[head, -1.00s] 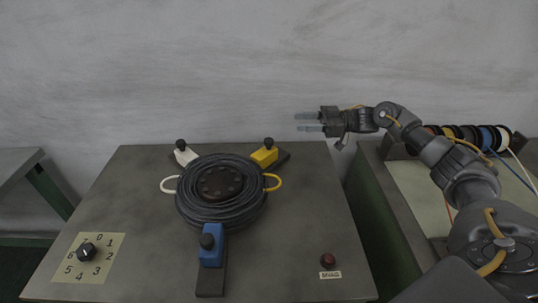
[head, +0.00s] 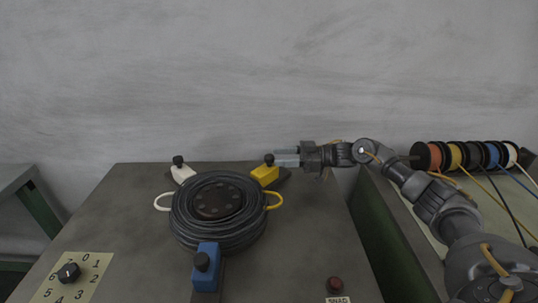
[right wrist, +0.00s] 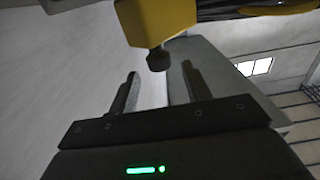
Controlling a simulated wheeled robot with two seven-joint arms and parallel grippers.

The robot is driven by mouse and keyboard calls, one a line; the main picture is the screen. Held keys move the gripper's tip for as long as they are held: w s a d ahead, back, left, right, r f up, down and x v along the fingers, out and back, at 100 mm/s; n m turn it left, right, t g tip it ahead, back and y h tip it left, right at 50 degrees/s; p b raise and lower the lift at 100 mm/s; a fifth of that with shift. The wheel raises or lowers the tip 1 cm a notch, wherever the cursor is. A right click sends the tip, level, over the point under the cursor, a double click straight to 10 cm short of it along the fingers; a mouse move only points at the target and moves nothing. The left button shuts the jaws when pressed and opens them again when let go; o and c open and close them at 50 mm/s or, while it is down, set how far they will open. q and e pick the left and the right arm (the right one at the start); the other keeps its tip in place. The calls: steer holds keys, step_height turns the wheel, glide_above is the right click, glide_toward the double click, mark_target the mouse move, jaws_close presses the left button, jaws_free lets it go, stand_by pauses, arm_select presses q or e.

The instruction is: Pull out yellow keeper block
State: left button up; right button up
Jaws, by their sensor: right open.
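The yellow keeper block (head: 264,175) with a black knob (head: 269,159) on top stands at the back right of the black cable coil (head: 215,226). A yellow loop (head: 274,200) sticks out of the coil just in front of it. My right gripper (head: 285,158) is open and level, its fingertips close to the knob from the right. In the right wrist view the knob (right wrist: 158,60) of the yellow block (right wrist: 157,22) shows just beyond and between the spread fingers (right wrist: 160,88); nothing is between the jaws. My left gripper is not in view.
A white block (head: 182,172) and a blue block (head: 207,262) also stand around the coil on the grey table (head: 308,230). A numbered dial (head: 69,272) is front left, a red button (head: 335,284) front right. Coloured cable spools (head: 470,155) stand on the right.

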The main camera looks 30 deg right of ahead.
mark_target(269, 156)
steer(key=shift+p+x, duration=0.3)
steer(key=shift+x, duration=1.8)
jaws_close()
